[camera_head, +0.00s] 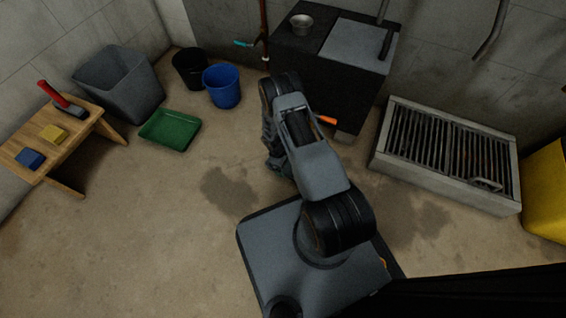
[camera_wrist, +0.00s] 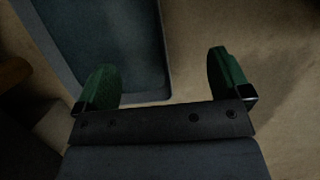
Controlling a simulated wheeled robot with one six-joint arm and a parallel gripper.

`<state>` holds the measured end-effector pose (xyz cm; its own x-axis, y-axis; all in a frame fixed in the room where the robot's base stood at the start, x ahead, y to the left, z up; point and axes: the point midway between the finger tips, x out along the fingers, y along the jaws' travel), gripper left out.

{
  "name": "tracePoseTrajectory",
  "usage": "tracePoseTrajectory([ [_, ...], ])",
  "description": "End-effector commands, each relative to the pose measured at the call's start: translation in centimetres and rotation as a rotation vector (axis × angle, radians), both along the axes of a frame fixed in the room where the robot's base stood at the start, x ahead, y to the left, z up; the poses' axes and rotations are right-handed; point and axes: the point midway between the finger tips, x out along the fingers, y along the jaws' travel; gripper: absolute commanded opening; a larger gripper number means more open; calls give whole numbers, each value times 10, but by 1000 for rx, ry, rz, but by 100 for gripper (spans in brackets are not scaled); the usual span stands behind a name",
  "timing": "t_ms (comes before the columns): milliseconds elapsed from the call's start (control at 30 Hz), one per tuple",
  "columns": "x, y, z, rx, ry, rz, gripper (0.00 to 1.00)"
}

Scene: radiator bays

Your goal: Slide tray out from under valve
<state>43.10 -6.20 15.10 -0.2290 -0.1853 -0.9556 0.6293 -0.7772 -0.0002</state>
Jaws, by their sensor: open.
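A shallow green tray (camera_head: 170,129) lies on the floor at the left in the head view, in front of the grey bin. A reddish pipe (camera_head: 263,25) with a turquoise lever (camera_head: 243,43), perhaps the valve, comes down the back wall. The tray is not directly below it. My gripper (camera_wrist: 160,60) is open and empty, its two green fingers wide apart. In the wrist view a dark blue-grey panel with a rounded, raised rim lies beyond and below the left finger; I cannot tell what it is. My arm hides the gripper in the head view.
A blue bucket (camera_head: 222,87) and a black bucket (camera_head: 190,68) stand beside the grey bin (camera_head: 119,84). A wooden bench (camera_head: 88,125) is at the left. A dark cabinet (camera_head: 310,72) stands behind my arm, and a grated trough (camera_head: 400,178) at the right. The left foreground floor is clear.

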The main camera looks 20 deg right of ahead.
Motion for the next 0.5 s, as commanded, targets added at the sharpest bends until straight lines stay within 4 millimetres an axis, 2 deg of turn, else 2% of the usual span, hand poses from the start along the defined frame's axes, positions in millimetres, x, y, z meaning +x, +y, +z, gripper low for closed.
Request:
tracePoseTrajectory([
  [33, -4, -2, -17, 1, 3, -1, 96],
  [200, -12, -8, -52, 1, 2, -2, 96],
  [333, -17, -13, -76, 2, 3, -1, 96],
  [500, -23, -18, -94, 1, 2, -2, 96],
])
